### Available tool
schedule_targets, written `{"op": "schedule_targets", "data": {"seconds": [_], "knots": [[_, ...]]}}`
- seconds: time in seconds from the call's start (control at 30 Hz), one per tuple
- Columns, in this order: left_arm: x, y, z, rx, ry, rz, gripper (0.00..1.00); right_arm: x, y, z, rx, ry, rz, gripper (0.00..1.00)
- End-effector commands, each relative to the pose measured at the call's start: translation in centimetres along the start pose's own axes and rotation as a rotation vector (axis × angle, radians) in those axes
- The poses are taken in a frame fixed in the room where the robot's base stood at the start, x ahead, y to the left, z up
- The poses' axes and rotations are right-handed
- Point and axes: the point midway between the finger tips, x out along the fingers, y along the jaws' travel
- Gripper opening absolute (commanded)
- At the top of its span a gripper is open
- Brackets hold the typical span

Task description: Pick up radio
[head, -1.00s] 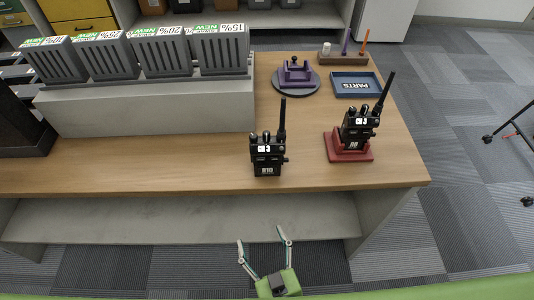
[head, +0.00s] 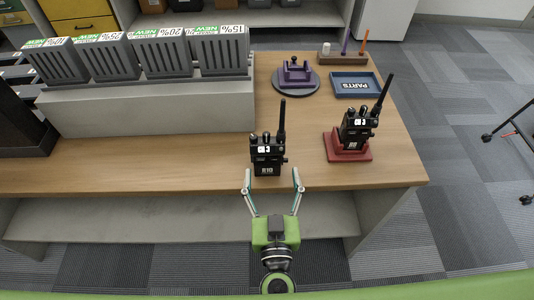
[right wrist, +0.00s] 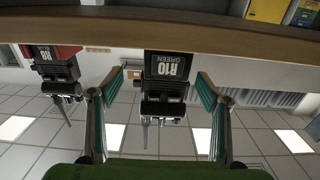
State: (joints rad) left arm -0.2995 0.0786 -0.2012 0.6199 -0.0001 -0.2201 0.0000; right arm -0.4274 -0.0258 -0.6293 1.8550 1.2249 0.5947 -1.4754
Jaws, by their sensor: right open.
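A black radio (head: 267,155) marked CH 3 and R10 stands upright near the front edge of the wooden table, antenna up. My right gripper (head: 272,180) is open at the table's front edge, its two fingers spread just in front of the radio. In the right wrist view the radio (right wrist: 165,85), labelled R10 GREEN, appears upside down between the open fingers (right wrist: 160,82), beyond them. I cannot tell if they touch it. A second black radio (head: 358,128) stands in a red base to the right; it also shows in the right wrist view (right wrist: 55,70). My left gripper is not in view.
Grey bins (head: 160,55) stand on a grey riser (head: 150,108) at the back left. A purple stand (head: 296,76), a blue PARTS tray (head: 356,85) and a pen holder (head: 343,57) are at the back right. Table left of the radio is clear.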

Motion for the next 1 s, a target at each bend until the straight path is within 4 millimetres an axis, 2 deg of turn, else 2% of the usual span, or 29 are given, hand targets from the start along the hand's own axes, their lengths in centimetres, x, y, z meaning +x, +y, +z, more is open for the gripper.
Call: {"op": "schedule_targets", "data": {"seconds": [0.4,0.7,0.9,1.0], "knots": [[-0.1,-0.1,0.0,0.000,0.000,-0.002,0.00,4.8,-0.8,0.2,0.001,0.001,0.000,0.70],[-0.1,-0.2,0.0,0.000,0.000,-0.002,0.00,5.3,-0.8,0.3,0.000,-0.001,0.000,0.70],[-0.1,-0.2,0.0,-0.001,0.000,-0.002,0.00,5.3,-0.8,0.3,0.000,-0.001,0.000,0.18],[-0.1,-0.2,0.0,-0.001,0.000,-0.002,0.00,5.3,-0.8,0.1,0.001,0.003,0.000,0.15]]}}
